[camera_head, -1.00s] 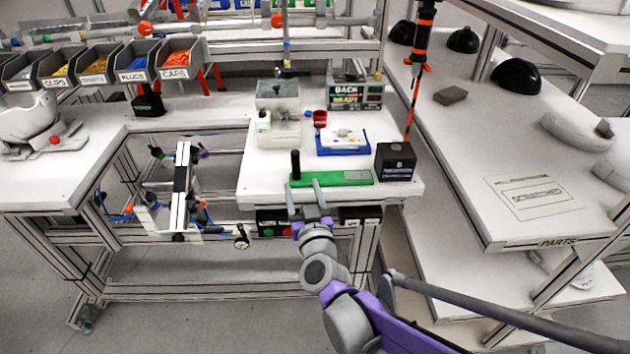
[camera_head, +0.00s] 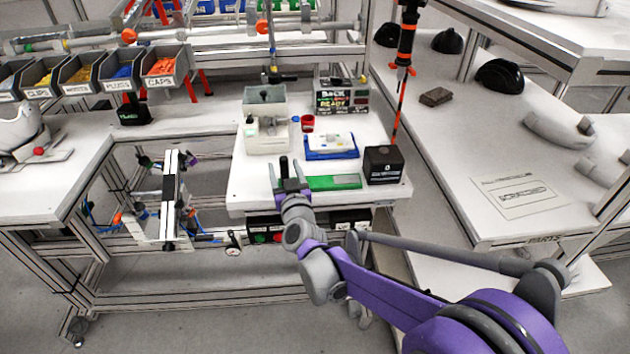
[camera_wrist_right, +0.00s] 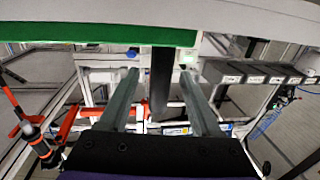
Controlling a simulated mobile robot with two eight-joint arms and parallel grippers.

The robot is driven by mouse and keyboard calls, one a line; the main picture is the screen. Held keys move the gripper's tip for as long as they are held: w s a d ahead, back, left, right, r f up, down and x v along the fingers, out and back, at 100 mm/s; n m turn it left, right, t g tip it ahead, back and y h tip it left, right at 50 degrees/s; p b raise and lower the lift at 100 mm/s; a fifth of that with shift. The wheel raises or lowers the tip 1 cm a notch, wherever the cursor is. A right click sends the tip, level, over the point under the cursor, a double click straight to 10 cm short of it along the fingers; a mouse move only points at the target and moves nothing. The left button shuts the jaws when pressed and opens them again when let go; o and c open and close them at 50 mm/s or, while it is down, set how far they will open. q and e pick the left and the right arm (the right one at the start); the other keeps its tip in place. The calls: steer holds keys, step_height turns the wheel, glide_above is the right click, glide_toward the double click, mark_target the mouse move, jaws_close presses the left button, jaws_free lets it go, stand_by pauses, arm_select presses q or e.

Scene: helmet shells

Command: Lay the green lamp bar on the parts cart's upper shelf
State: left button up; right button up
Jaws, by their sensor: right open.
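The green lamp bar (camera_head: 333,182) lies flat along the front edge of the white bench, with a black upright handle (camera_head: 284,167) at its left end. My right gripper (camera_head: 290,186) is at that left end. In the right wrist view its two fingers (camera_wrist_right: 160,85) are apart, with the black handle (camera_wrist_right: 162,70) standing between them and no clear contact. The green bar (camera_wrist_right: 100,35) crosses the top left of that view. The parts cart's white shelf (camera_head: 450,160) is to the right, with a printed outline (camera_head: 520,196) near its front. My left gripper is out of view.
A black box (camera_head: 384,165) stands just right of the bar, and a blue tray (camera_head: 331,150) lies behind it. An orange-black hanging tool (camera_head: 405,45) is between bench and cart. Dark shells (camera_head: 500,75), a brown block (camera_head: 435,97) and grey pieces (camera_head: 555,130) occupy the cart shelf; its front middle is clear.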

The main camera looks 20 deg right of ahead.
jaws_close()
stand_by(0.4)
